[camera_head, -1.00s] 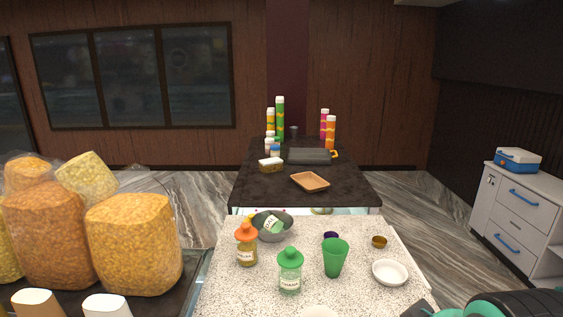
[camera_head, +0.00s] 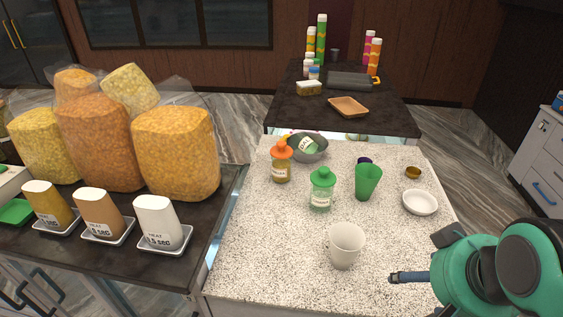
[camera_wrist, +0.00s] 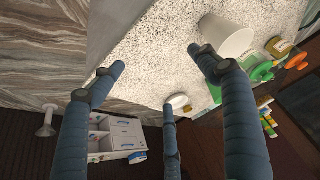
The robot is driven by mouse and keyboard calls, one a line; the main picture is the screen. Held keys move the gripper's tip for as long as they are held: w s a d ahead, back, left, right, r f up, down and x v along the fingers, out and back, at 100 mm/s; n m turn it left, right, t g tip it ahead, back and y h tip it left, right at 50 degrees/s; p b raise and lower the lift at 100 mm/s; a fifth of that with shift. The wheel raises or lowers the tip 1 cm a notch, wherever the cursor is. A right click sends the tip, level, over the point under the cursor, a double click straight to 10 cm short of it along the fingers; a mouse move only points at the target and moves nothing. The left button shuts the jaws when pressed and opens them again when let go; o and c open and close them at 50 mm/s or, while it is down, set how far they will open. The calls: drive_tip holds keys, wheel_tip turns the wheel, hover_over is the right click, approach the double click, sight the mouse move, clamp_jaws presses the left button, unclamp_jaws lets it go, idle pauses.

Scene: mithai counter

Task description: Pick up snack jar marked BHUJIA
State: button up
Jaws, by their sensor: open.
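Two lidded snack jars stand upright on the speckled white counter (camera_head: 270,245). One has an orange lid and orange-brown contents (camera_head: 281,168); the other has a green lid and pale green contents (camera_head: 321,192). Their labels are too small to read surely, so I cannot tell which says BHUJIA. A third labelled jar (camera_head: 307,146) with pale green contents lies tilted in a grey bowl (camera_head: 318,156). My gripper (camera_head: 415,262) is open and empty at the counter's right side, apart from the jars. Its fingers (camera_wrist: 160,75) spread wide in the wrist view.
A white mug (camera_head: 346,246) stands between my gripper and the jars. A green cup (camera_head: 367,183), white dish (camera_head: 420,202) and small brown bowl (camera_head: 412,172) stand to the right. Big snack bags (camera_head: 175,150) fill the left counter. The front left of the speckled counter is clear.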

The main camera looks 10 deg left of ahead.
idle(0.7)
drive_tip(key=w+a+r+g+p, duration=0.15)
drive_tip(key=w+a+r, duration=0.25)
drive_tip(key=w, duration=0.5)
drive_tip(key=w+a+r+n+g+p, duration=0.15)
drive_tip(key=w+a+r, duration=0.25)
drive_tip(key=w, duration=0.5)
drive_tip(key=w+a+r+m+p, duration=0.15)
drive_tip(key=w+a+r, duration=0.3)
drive_tip(key=w, duration=0.45)
drive_tip(key=w+a+f+g+p, duration=0.1)
drive_tip(key=w+a+f, duration=0.2)
drive_tip(key=w+a, duration=0.3)
drive_tip(key=w+a+f+n+p, duration=0.1)
drive_tip(key=w+a+f+p, duration=0.1)
drive_tip(key=w+a, duration=0.5)
drive_tip(key=w+a+f+n+g+p, duration=0.1)
drive_tip(key=w+a+f+p, duration=0.1)
drive_tip(key=w+a+f, duration=0.2)
drive_tip(key=shift+w+a+g, duration=0.3)
drive_tip(key=shift+w+a, duration=0.85)
drive_tip(key=shift+a, duration=0.3)
drive_tip(key=shift+w+a, duration=0.1)
drive_tip(key=shift+a, duration=0.1)
drive_tip(key=shift+f, duration=0.15)
